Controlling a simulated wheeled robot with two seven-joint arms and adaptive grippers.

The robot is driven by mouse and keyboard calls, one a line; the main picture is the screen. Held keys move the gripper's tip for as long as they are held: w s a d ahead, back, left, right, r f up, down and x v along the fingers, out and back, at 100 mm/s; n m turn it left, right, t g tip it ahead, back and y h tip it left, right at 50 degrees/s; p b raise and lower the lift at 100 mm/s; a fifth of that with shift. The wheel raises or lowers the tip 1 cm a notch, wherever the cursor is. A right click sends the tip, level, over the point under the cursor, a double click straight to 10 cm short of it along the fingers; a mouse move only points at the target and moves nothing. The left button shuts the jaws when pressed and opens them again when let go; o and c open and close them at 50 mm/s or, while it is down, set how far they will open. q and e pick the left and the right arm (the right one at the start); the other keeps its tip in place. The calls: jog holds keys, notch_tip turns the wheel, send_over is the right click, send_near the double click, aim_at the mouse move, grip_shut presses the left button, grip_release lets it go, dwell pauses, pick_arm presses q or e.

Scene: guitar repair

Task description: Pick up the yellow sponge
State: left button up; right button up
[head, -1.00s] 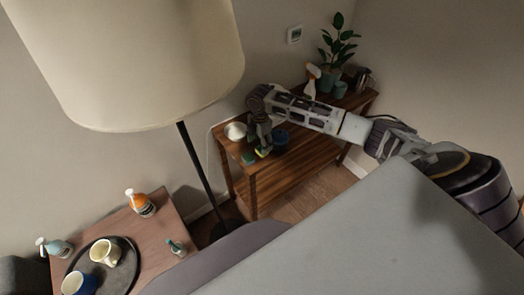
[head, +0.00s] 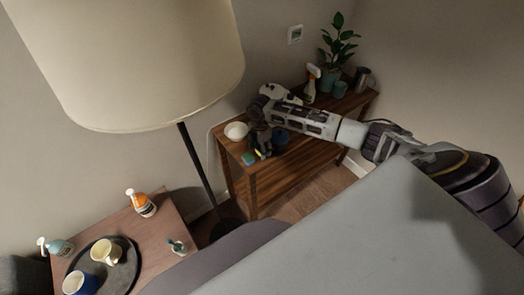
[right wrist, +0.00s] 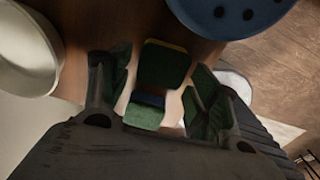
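The yellow sponge (right wrist: 164,64) has a dark green top and a thin yellow edge in the right wrist view. A second sponge (right wrist: 144,113), green with a blue edge, lies beside it, nearer the camera. My right gripper (right wrist: 156,88) is open, with its fingers on either side of the sponges; I cannot tell whether they touch. In the head view my right gripper (head: 261,148) is low over the left end of the wooden shelf table (head: 290,160). A green and blue sponge (head: 248,158) shows beside it, and the gripper mostly hides the yellow one. My left gripper is not in view.
A white bowl (head: 236,131) stands left of my right gripper, and a blue pot with holes (right wrist: 235,12) stands close on the other side. A spray bottle (head: 312,84) and plant (head: 338,45) stand farther back. A floor lamp (head: 190,150) stands left of the table.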

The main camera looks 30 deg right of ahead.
jog(key=c, duration=0.4)
jog(key=shift+r, duration=0.15)
notch_tip(320, 180, up, 10)
dwell(0.8)
jog(key=shift+c, duration=0.2)
jog(key=shift+c, duration=1.4)
jog(key=shift+m, duration=0.3)
